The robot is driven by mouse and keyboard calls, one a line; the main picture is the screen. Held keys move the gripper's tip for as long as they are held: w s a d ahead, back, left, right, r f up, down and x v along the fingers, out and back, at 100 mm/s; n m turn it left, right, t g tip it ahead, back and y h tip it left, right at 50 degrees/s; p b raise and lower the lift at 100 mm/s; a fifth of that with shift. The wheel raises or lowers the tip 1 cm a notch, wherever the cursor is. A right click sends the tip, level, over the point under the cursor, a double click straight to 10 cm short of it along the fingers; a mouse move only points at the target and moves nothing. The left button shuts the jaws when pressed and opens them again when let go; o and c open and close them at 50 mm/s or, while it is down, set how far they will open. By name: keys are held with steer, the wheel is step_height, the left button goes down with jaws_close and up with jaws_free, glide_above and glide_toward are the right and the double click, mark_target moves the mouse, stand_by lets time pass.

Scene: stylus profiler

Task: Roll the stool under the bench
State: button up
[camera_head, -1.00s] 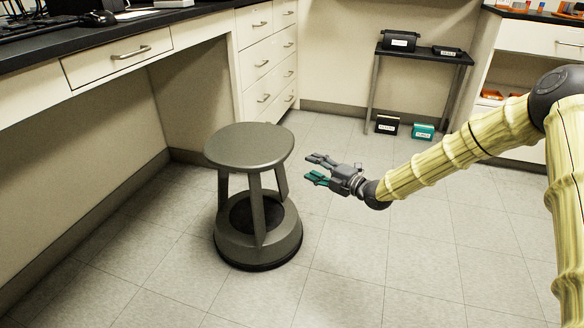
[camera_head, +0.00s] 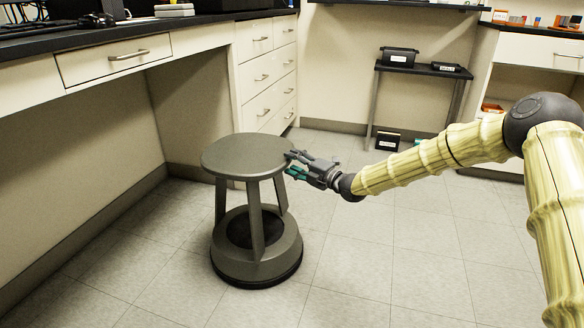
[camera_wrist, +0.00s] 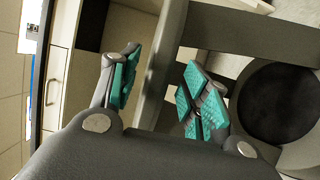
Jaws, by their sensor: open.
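The grey stool (camera_head: 247,156) stands upright on the floor, in front of the open knee space under the bench (camera_head: 205,18). It has a round seat, splayed legs and a wide round base. My gripper (camera_head: 290,163) is at the right edge of the seat, its jaws open. In the wrist view, the teal-padded fingers (camera_wrist: 160,90) are apart with the seat's rim (camera_wrist: 158,65) between them. A stool leg (camera_wrist: 245,38) and the dark centre of the base show to the right there. Whether the pads touch the rim I cannot tell.
A drawer cabinet (camera_head: 268,75) bounds the knee space on the right. A small black side table (camera_head: 420,69) with boxes stands at the back, and a black box (camera_head: 387,141) lies on the floor below it. The tiled floor around the stool is clear.

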steer(key=shift+w+a, duration=0.45)
steer(key=shift+a, duration=0.1)
steer(key=shift+c, duration=0.2)
jaws_close()
